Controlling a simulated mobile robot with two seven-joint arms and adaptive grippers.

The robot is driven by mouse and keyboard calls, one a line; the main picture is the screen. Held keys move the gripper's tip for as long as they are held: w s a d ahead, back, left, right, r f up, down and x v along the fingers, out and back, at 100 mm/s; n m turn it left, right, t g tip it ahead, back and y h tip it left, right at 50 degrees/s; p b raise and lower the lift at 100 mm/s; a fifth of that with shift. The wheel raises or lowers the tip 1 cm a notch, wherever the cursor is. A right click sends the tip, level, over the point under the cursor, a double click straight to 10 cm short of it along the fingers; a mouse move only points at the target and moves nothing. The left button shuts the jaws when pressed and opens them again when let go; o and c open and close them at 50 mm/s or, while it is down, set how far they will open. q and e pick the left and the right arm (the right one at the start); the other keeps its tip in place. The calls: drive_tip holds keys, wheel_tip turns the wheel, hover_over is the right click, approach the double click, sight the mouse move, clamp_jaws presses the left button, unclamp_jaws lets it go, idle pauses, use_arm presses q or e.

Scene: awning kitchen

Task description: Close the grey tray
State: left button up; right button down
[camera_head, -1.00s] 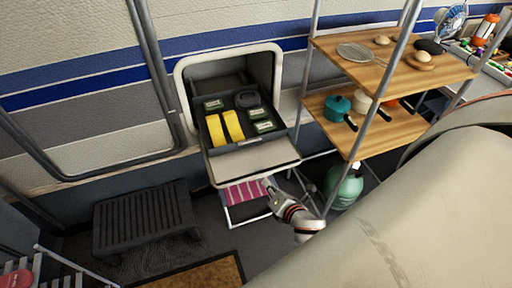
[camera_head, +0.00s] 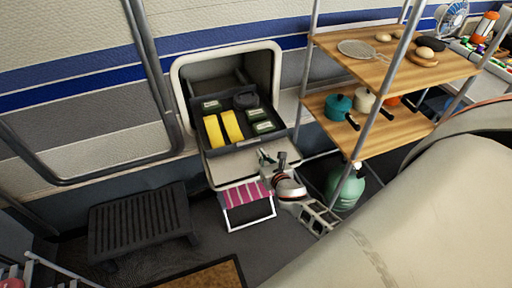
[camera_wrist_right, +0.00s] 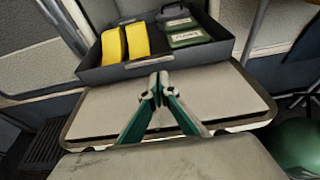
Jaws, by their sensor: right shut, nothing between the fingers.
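The grey tray (camera_head: 210,147) is pulled out of a hatch in the side of the vehicle, above the lowered light hatch door (camera_head: 221,172). It holds two yellow items and several dark boxes. Its front wall also shows in the right wrist view (camera_wrist_right: 190,56). My right gripper (camera_head: 268,156) is in front of the tray, over the hatch door, shut and empty. In the right wrist view its fingertips (camera_wrist_right: 158,83) are together, a little short of the tray's front wall. I cannot tell whether they touch it. My left gripper is not in view.
A metal shelf with wooden boards (camera_head: 420,63) and pots stands to the right. A teal gas bottle (camera_head: 346,189) is under it. A striped stool (camera_head: 247,203) sits below the hatch door. A black step (camera_head: 143,226) is on the floor at the left.

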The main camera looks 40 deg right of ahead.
sight(254, 142)
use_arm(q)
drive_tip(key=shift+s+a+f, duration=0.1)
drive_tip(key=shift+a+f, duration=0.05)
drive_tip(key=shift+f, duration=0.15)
use_arm(e)
drive_tip(key=shift+r+x, duration=0.25)
drive_tip(key=shift+x, duration=0.9)
drive_tip(key=shift+r+x, duration=0.25)
drive_tip(key=shift+x, duration=0.9)
drive_tip(key=shift+w, duration=0.15)
